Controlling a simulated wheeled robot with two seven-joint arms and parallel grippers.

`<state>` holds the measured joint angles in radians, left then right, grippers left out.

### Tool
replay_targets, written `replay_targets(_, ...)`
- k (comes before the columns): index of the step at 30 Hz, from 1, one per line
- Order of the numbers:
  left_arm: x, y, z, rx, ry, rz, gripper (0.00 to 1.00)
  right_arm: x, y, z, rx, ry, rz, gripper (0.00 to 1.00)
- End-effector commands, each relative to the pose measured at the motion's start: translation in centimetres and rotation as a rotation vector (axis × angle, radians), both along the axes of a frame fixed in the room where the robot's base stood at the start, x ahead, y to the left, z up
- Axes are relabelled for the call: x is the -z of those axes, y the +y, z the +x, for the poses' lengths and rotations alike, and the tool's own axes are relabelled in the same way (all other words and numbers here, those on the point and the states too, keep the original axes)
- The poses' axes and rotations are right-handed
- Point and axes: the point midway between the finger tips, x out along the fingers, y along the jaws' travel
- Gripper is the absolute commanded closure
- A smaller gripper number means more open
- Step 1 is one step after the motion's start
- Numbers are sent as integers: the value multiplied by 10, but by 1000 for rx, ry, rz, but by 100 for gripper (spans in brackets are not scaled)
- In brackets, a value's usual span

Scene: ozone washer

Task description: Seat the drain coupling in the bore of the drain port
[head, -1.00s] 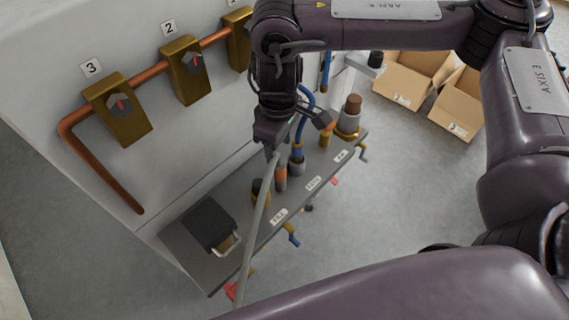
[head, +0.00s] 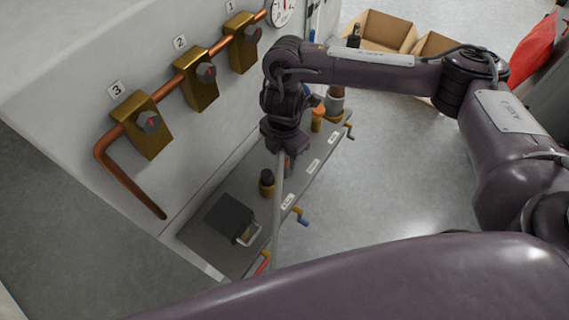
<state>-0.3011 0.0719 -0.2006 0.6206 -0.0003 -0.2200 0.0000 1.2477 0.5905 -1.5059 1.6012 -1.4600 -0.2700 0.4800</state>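My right gripper (head: 283,146), on the arm coming in from the right, points down over the middle of the grey shelf (head: 255,218). A thin grey hose (head: 277,215) runs from just under it down past the shelf's front edge. The fingers are too small and dark to tell open from shut. I cannot make out the drain coupling at the hose's upper end. An orange-ringed fitting (head: 289,163) stands just beneath the gripper, partly hidden. I cannot tell which port on the shelf is the drain port. My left gripper is not in view.
A black-topped brass fitting (head: 267,183) and a dark box (head: 231,216) stand on the shelf's near part. An orange cylinder (head: 317,121) stands farther back. Blue (head: 301,216) and red (head: 262,264) handles stick out in front. Brass valves (head: 141,125) line the wall.

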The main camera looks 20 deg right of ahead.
Motion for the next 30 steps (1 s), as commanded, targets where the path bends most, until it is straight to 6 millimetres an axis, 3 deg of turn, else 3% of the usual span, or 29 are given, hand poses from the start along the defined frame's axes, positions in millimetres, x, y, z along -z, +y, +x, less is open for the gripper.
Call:
replay_targets(11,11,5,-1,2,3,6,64,49,0,1,2,3,2,49)
replay_targets(20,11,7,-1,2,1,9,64,52,0,2,1,-1,0,49)
replay_targets(30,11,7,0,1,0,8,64,52,0,2,1,-1,0,91)
